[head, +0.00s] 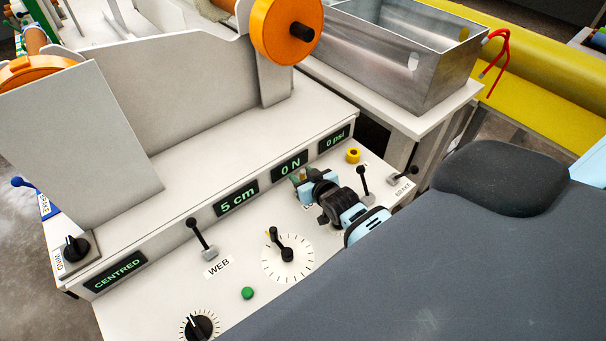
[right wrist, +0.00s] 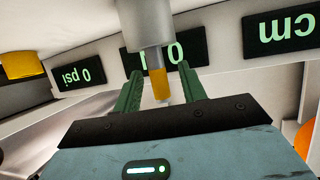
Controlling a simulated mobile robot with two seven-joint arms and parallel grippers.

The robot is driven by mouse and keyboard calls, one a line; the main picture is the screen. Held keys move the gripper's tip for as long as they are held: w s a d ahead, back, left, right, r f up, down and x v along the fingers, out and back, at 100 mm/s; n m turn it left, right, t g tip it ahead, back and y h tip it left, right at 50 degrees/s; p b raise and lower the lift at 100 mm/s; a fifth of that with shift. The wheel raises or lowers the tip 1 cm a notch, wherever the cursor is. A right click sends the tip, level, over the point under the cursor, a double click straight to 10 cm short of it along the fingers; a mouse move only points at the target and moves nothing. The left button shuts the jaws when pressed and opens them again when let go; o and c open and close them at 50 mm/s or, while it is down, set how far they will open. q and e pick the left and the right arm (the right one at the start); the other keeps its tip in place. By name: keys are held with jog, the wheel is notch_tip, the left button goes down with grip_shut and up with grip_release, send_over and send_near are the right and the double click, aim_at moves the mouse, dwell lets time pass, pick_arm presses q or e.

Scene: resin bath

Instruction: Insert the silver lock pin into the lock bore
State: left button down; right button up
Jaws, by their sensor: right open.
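My right gripper (head: 300,177) is over the sloped control panel, in front of the "0 N" display. In the right wrist view its two green fingers (right wrist: 160,88) are apart. A silver cylinder (right wrist: 146,22) with a narrower orange-yellow section (right wrist: 158,83) comes down from the top of that view. The narrow section shows between the fingers, with a visible gap to each finger. It looks like the silver lock pin, but I cannot tell for sure. I cannot make out the lock bore in either view. My left gripper is not in view.
A metal tank (head: 400,75) stands behind.

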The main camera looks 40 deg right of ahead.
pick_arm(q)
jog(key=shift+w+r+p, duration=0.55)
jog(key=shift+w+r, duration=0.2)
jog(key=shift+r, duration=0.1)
pick_arm(e)
jog(key=v, duration=0.7)
jog(key=shift+s+r, duration=0.2)
jog(key=shift+s, duration=0.2)
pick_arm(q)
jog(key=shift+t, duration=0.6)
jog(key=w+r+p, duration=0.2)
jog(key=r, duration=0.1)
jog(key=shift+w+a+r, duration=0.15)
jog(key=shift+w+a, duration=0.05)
pick_arm(e)
jog(key=s+a+f+n+g+y, duration=0.1)
jog(key=s+a, duration=0.3)
jog(key=s, duration=0.6)
jog(key=s+a+f+n+g+y, duration=0.1)
jog(key=s+a, duration=0.4)
jog(key=s, duration=0.5)
jog(key=s+a+f+g+y, duration=0.1)
jog(key=s+a+f, duration=0.4)
jog(key=s, duration=0.6)
jog(key=shift+a+n+g, duration=0.15)
jog(key=shift+n+g, duration=0.25)
jog(key=shift+g, duration=0.4)
